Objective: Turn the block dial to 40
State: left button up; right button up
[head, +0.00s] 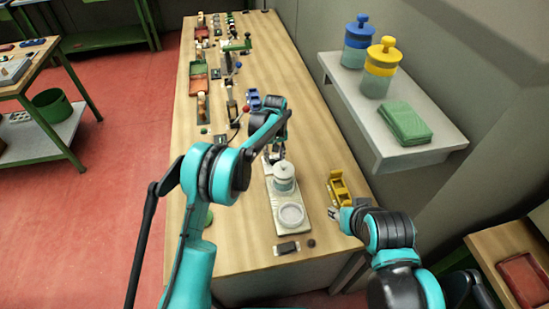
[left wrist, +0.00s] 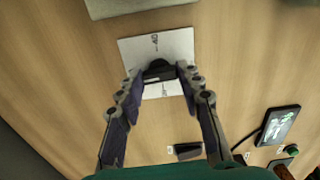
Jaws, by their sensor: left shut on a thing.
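In the left wrist view the block dial (left wrist: 158,70) is a small black knob on a white square plate (left wrist: 180,44). Dark marks are printed on the plate above and below the knob; the upper one looks like 40, the lower one is too small to read. My left gripper (left wrist: 159,74) is shut on the knob, one finger on each side. In the head view my left gripper (head: 275,156) is over the table behind the white jar, and the arm hides most of the dial. My right gripper (head: 338,213) is beside a yellow holder (head: 339,188); its jaws are too small to judge.
A pale board (head: 279,219) with a white lidded jar (head: 284,178) and a round dish (head: 291,215) stands in front of the dial. A blue object (head: 253,99) lies behind. A shelf (head: 361,119) with canisters is at the right.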

aim_at(275, 159)
pick_arm(q)
jog(key=m, duration=0.4)
jog(key=shift+m+b, duration=0.3)
jog(key=m, duration=0.4)
jog(key=shift+m, duration=0.3)
jog(key=m, duration=0.4)
jog(key=shift+m+b, duration=0.3)
jog(key=m, duration=0.4)
jog(key=shift+m, duration=0.4)
jog(key=o, duration=1.2)
jog(key=shift+c, duration=0.2)
jog(key=shift+r, duration=0.1)
notch_tip(275, 159, up, 12)
